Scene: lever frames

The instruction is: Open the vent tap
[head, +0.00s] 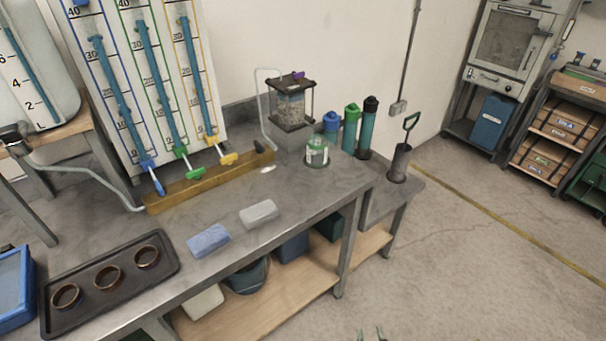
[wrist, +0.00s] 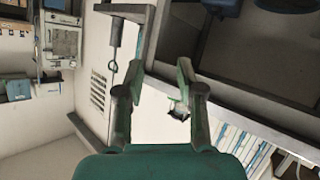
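A panel with three scaled tubes (head: 150,70) stands at the back left of the bench in the head view. At its foot are a blue tap (head: 151,165), a green tap (head: 185,155) and a yellow tap (head: 216,145), over a brass-coloured bar (head: 190,190). A dark tap-like fitting (head: 14,137) sits at the far left, by the scaled tank. I cannot tell which is the vent tap.
The grey bench (head: 290,225) carries a black tray (head: 90,315) with three rings, a blue block (head: 208,241), a grey block (head: 259,214) and a jar (head: 317,152). Dark bottles and a scoop stand at the back right. Open floor (head: 450,270) lies to the right.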

